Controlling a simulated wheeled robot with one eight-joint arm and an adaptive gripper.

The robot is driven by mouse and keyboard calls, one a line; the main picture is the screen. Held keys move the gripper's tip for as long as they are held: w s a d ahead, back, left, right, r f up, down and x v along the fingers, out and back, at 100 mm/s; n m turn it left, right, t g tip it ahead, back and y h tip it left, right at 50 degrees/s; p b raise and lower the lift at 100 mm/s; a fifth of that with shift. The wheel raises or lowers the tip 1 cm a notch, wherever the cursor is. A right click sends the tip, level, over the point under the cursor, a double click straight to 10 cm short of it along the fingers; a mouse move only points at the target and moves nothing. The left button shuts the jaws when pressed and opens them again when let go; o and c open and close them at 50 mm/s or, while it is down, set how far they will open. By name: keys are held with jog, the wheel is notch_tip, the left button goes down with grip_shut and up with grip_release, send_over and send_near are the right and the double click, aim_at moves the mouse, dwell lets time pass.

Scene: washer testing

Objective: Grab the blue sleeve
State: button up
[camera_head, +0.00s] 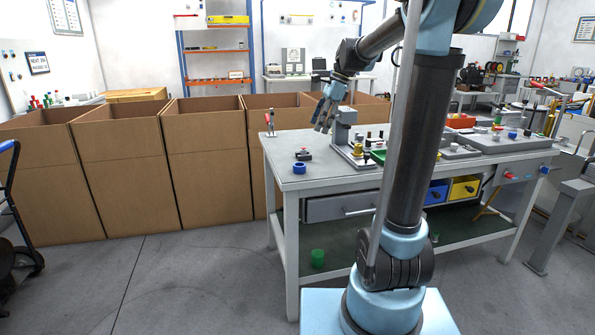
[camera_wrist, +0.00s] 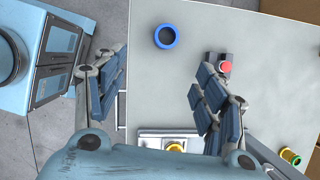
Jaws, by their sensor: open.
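The blue sleeve (camera_head: 299,168) is a short blue ring lying on the grey workbench top (camera_head: 290,184), near its left front corner. In the wrist view the blue sleeve (camera_wrist: 166,36) shows as a ring with a dark centre, on the bench beyond the fingertips. My gripper (camera_head: 325,118) is above the bench, behind and to the right of the sleeve in the head view. In the wrist view my gripper (camera_wrist: 160,68) is open, with its fingers wide apart and nothing between them. The sleeve is apart from both fingers.
A small device with a red button (camera_wrist: 225,67) lies by the right finger; a grey press stand (camera_head: 342,128) stands close to my gripper. Cardboard boxes (camera_head: 205,160) line the bench's left. A green cylinder (camera_head: 317,258) is on the lower shelf.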

jog(key=w, duration=0.1)
send_over(299, 168)
jog(key=w+d, duration=0.2)
jog(key=w, duration=0.1)
jog(key=shift+m, duration=0.3)
notch_tip(299, 168, down, 11)
jog(key=shift+s+d+r, duration=0.1)
jog(key=shift+s+d, duration=0.05)
jog(key=shift+d+x, duration=0.2)
jog(key=shift+x, duration=2.5)
jog(key=shift+c, duration=0.2)
jog(key=c, duration=1.1)
